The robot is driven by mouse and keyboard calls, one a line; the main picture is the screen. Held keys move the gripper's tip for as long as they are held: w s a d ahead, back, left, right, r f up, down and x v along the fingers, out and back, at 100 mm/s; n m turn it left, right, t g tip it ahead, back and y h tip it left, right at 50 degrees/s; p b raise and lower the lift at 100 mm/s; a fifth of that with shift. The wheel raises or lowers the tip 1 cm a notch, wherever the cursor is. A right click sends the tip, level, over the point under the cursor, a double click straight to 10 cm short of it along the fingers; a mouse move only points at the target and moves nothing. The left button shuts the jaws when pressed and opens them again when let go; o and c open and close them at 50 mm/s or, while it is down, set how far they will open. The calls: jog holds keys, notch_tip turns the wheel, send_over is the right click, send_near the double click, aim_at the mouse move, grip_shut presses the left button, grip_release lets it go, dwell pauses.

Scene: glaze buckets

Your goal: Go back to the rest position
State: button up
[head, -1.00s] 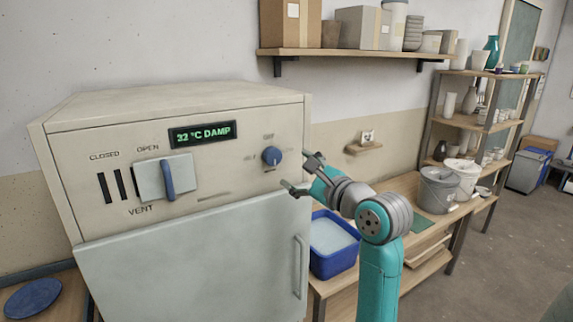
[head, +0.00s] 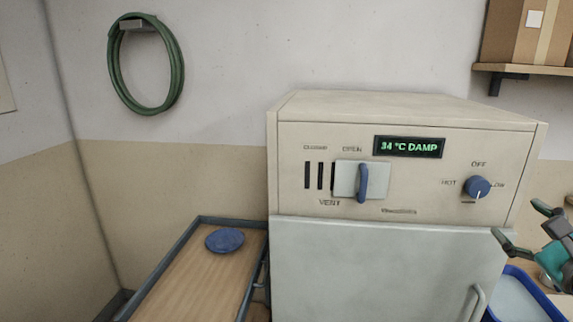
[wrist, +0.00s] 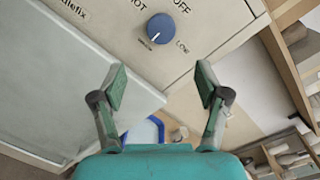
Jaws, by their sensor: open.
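My gripper (head: 520,222) is at the right edge of the head view, in front of the cabinet's right side; most of my arm is out of frame. In the wrist view my gripper (wrist: 161,83) is open, with nothing between its two fingers. The beige cabinet (head: 290,160) has a blue knob (head: 477,187), which also shows in the wrist view (wrist: 160,28). The fingers are apart from the knob. Its white pointer points roughly down in the head view. The display (head: 408,147) reads 34 °C DAMP. The vent slide's blue handle (head: 361,182) stands under OPEN, with dark slots uncovered to its left.
The cabinet's pale door (head: 380,265) looks shut. A blue tub (head: 518,300) stands right of it, below my gripper. On the left, a wooden-topped table (head: 190,280) holds a blue disc (head: 225,240). A green hose (head: 175,85) hangs on the wall. A shelf (head: 530,68) carries a cardboard box.

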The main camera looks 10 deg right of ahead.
jog(key=s+a+f+n+g, duration=0.1)
jog(key=a+f+n, duration=0.4)
jog(key=f, duration=0.7)
jog(key=s+a+f+n, duration=0.1)
jog(key=a+f+n, duration=0.2)
jog(key=a+f, duration=0.7)
jog(key=s+a+f+n+g, duration=0.1)
jog(key=s+a+f+n, duration=0.55)
jog(key=s+f, duration=0.45)
jog(key=s+a+f+n+y, duration=0.1)
jog(key=s+a+n+y, duration=0.1)
jog(key=s+a+n, duration=0.2)
jog(key=s+a+f+n+y, duration=0.2)
jog(key=s+a+n, duration=0.2)
jog(key=s+n, duration=0.7)
jog(key=s, duration=0.5)
jog(key=shift+a+f+g, duration=0.15)
jog(key=shift+f+g, duration=0.1)
jog(key=shift+g, duration=0.15)
